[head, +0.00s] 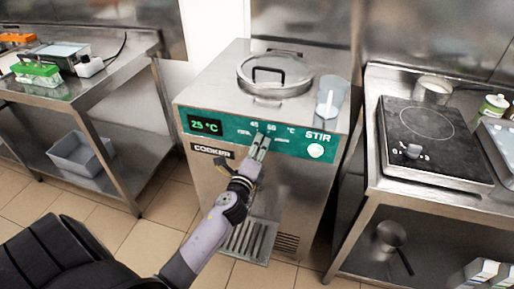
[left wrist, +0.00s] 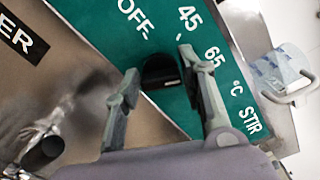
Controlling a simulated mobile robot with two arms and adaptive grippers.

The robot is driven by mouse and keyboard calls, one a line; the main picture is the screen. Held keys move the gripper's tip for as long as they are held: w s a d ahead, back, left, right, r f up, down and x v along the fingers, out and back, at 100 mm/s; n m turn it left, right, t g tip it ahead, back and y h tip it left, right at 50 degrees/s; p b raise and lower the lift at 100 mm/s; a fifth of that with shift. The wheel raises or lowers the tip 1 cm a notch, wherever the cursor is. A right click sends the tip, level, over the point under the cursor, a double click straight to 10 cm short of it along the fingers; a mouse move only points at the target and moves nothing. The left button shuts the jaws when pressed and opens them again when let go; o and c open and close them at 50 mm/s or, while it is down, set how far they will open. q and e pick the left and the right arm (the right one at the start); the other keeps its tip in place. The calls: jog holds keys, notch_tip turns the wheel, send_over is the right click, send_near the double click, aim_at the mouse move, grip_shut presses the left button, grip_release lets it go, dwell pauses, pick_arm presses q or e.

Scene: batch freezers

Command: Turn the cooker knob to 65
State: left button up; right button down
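The cooker (head: 205,92) is a steel cabinet with a green panel (head: 290,142) reading OFF, 45, 65 °C and STIR. Its display (head: 205,125) shows 25 °C. The black cooker knob (left wrist: 160,70) shows in the left wrist view, below the OFF and 45 marks; its pointer setting is not clear. In the head view my gripper hides it. My left gripper (left wrist: 158,64) is open, with one finger on each side of the knob; I cannot tell if they touch it. It also shows at the panel in the head view (head: 261,143). My right gripper is out of view.
A white STIR button (head: 315,151) sits right of the knob. A lidded opening (head: 275,75) and a clear jug (head: 331,98) are on the cooker top. A hot plate (head: 432,145) stands on the right counter, and a steel table (head: 90,88) is at left.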

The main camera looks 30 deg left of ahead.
pick_arm(q)
jog(key=o, duration=0.3)
jog(key=shift+o, duration=0.2)
jog(key=v, duration=1.2)
